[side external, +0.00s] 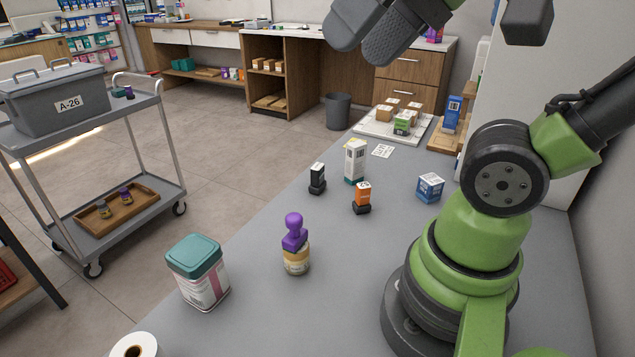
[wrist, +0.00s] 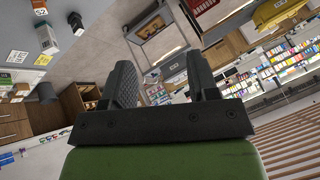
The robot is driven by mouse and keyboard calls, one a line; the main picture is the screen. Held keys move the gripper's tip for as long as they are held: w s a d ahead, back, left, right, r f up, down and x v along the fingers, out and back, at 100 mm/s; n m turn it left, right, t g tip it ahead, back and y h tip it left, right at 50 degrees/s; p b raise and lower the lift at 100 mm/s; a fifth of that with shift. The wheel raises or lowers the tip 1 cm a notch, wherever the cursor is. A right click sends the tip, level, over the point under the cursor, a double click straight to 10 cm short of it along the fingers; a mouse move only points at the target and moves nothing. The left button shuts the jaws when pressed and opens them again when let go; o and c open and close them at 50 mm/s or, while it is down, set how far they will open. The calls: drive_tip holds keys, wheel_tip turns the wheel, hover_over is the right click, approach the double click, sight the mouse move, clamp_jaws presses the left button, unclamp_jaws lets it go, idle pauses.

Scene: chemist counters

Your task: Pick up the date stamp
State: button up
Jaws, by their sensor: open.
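No thing is clearly marked as the date stamp. In the side view, a small black upright stamp-like piece with a white label (side external: 317,180) and an orange one with a black base (side external: 362,198) stand on the grey counter (side external: 250,325). I cannot tell which is the date stamp. My gripper (side external: 362,45) is open and high above the counter at the top of the side view. In the wrist view, nothing lies between its fingers (wrist: 160,75).
A teal-lidded tin (side external: 200,273) and a white roll (side external: 134,347) stand at the near left. A tall white box (side external: 355,160) and a blue box (side external: 430,187) stand farther back. A white tray (side external: 375,129) holds small boxes.

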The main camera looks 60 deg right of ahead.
drive_tip(key=w+d+f+n+g+h, duration=0.2)
drive_tip(key=w+d+n+g+h, duration=0.5)
drive_tip(key=d+n+h, duration=0.45)
drive_tip(key=w+d+n+h, duration=0.2)
drive_tip(key=w+n+h, duration=0.7)
drive_tip(key=w+n, duration=0.2)
approach(314, 170)
drive_tip(key=shift+s+d+r+t+y, duration=0.15)
drive_tip(key=shift+d+r+t, duration=0.05)
drive_tip(key=shift+d, duration=0.25)
drive_tip(key=shift+s+d+r+t+y, duration=0.1)
drive_tip(key=shift+s+d+r+t, duration=0.1)
drive_tip(key=shift+d, duration=0.3)
drive_tip(key=shift+d+f, duration=0.2)
drive_tip(key=shift+d, duration=0.05)
drive_tip(key=d, duration=0.6)
drive_tip(key=w+d, duration=0.1)
drive_tip(key=d, duration=0.2)
drive_tip(key=shift+d, duration=0.25)
